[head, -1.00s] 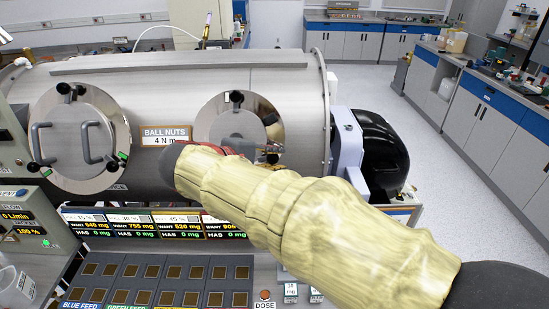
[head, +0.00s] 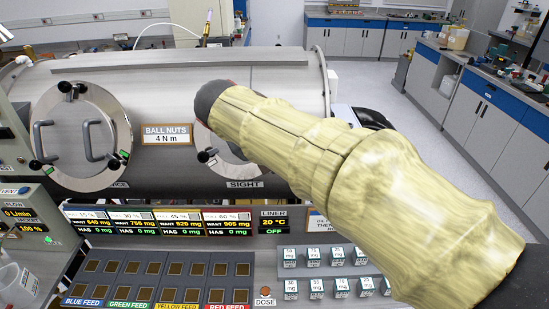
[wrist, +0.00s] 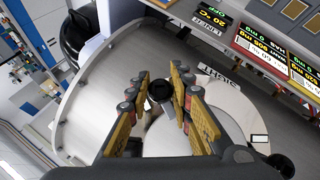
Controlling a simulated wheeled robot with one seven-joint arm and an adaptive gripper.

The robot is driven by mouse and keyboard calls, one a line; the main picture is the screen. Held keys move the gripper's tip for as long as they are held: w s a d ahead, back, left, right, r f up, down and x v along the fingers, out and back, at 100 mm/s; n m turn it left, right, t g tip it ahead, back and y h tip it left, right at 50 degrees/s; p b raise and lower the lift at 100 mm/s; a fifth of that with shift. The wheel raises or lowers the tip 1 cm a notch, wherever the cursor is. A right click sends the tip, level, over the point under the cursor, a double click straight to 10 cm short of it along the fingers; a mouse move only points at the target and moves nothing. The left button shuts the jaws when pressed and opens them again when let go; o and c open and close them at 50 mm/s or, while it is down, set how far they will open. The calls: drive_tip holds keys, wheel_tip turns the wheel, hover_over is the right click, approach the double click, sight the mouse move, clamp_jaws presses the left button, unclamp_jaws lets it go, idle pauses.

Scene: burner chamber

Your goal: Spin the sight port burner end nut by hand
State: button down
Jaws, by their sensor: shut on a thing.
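The sight port is a round metal cover on the chamber, partly hidden by my arm in the head view (head: 222,163). It shows behind my fingers in the wrist view (wrist: 232,118). The burner end nut, with a dark round knob (wrist: 160,91), sits between the two yellow-padded fingers of my gripper (wrist: 165,76) in the wrist view. My gripper is shut on this nut; the exact contact is partly hidden. In the head view my sleeved arm hides the fingers and this nut. Another nut (head: 206,156) shows at the port's left edge.
The steel chamber (head: 270,72) fills the back. A left port (head: 82,138) has two handles and several nuts. A "BALL NUTS 4 N m" sign (head: 167,134) hangs between the ports. Feed panels (head: 160,283) and dose blocks (head: 338,257) lie below.

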drive_tip(key=shift+f, duration=0.1)
idle(0.3)
drive_tip(key=c, duration=1.7)
unclamp_jaws()
drive_tip(key=shift+o, duration=0.4)
drive_tip(key=v, duration=1.2)
drive_tip(key=shift+d, duration=0.2)
drive_tip(key=shift+w, duration=0.1)
